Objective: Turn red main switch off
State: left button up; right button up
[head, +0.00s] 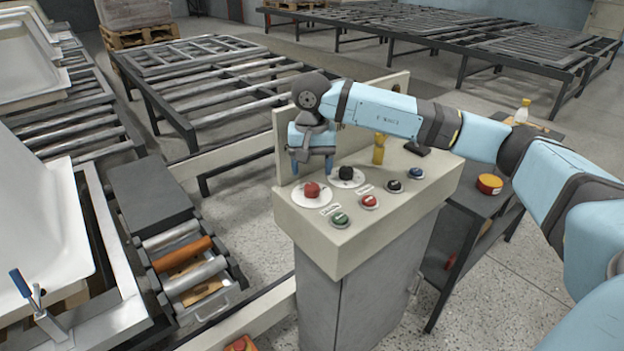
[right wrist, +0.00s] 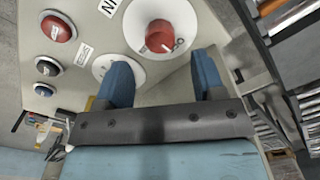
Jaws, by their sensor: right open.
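The red main switch (head: 312,190) is a red rotary knob on a round white plate, at the left of the sloped top of the control cabinet (head: 395,222). It also shows in the right wrist view (right wrist: 160,36), at the top, just beyond the fingertips. My right gripper (head: 312,168) is above and behind the red switch in the head view. In the right wrist view its two blue fingers (right wrist: 163,78) are apart with nothing between them, and the knob is not between them. My left gripper is not in view.
A black rotary knob (head: 346,173) on a white plate sits right of the red switch. Red, green, black and blue push buttons line the panel front. A yellow object (head: 379,149) stands at the panel's back. A raised panel wall stands behind the knobs. Roller conveyors (head: 188,255) are at left.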

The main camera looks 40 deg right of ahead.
aim_at(312, 186)
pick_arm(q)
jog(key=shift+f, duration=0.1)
pick_arm(e)
notch_tip(312, 186, up, 9)
jog(key=shift+f, duration=0.2)
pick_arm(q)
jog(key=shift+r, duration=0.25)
